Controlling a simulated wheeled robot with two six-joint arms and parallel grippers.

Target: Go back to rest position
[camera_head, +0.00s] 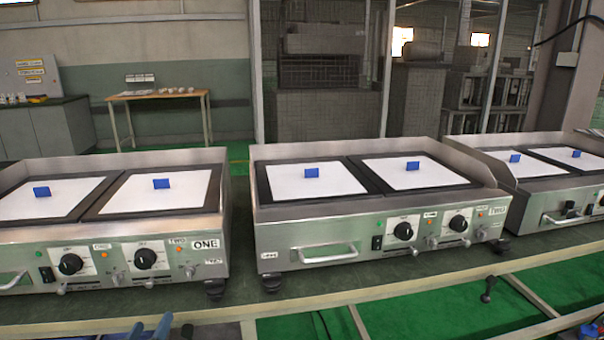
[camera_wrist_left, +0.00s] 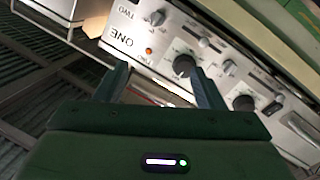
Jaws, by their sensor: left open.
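My left gripper (camera_head: 149,328) shows only at the bottom edge of the head view, at lower left, in front of the left heating unit (camera_head: 120,254). In the left wrist view its two fingers (camera_wrist_left: 160,88) stand wide apart with nothing held between them. Beyond them is a steel front panel (camera_wrist_left: 150,50) with black knobs, an orange lamp and a label "ONE", seen upside down. The fingers overlap the panel in the picture; I cannot tell the gap.
A middle heating unit (camera_head: 380,262) and a right one (camera_head: 538,186) stand on the dark bench (camera_head: 345,287). White plates with blue blocks lie on them. A pale rail (camera_head: 400,300) runs along the front above green floor. A blue part (camera_head: 588,331) shows at bottom right, unclear.

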